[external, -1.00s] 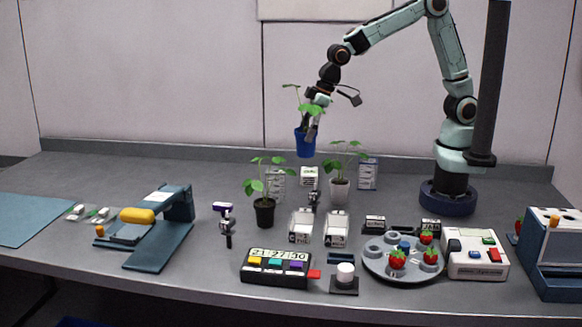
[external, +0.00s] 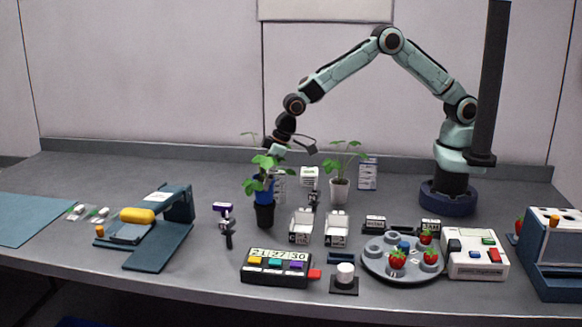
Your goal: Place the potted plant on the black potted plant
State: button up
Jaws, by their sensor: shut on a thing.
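A plant in a blue pot (external: 263,190) is held low at the left of the arm. My gripper (external: 270,172) is shut on it, partly hidden among leaves. The black potted plant (external: 264,215) stands upright on the table. In this view the blue pot overlaps the top of the black pot and its leaves. I cannot tell whether the two touch or whether one is behind the other. A third plant in a white pot (external: 340,190) stands to the right.
White bins (external: 302,227) stand right of the black pot. A small purple-topped tool (external: 222,210) stands to its left. A timer box (external: 276,268) and a round tray (external: 376,268) with strawberries lie in front. The table's back left is clear.

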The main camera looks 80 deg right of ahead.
jog(key=o, duration=1.2)
jog(key=shift+f, duration=0.15)
jog(key=v, duration=1.2)
jog(key=shift+r, duration=0.2)
jog(key=s+d+r+m+g+h, duration=0.1)
jog(key=s+d+r, duration=0.2)
jog(key=s+d, duration=0.45)
jog(key=s+d+r+m+g, duration=0.15)
jog(key=s+d, duration=0.35)
jog(key=s, duration=0.5)
jog(key=s+d+f+g, duration=0.1)
jog(key=s, duration=0.6)
jog(key=s+d+g, duration=0.1)
jog(key=s+d, duration=0.1)
jog(key=s, duration=0.6)
jog(key=shift+s+d+f+m, duration=0.25)
jog(key=shift+d+f+m, duration=0.05)
jog(key=shift+f+m, duration=0.15)
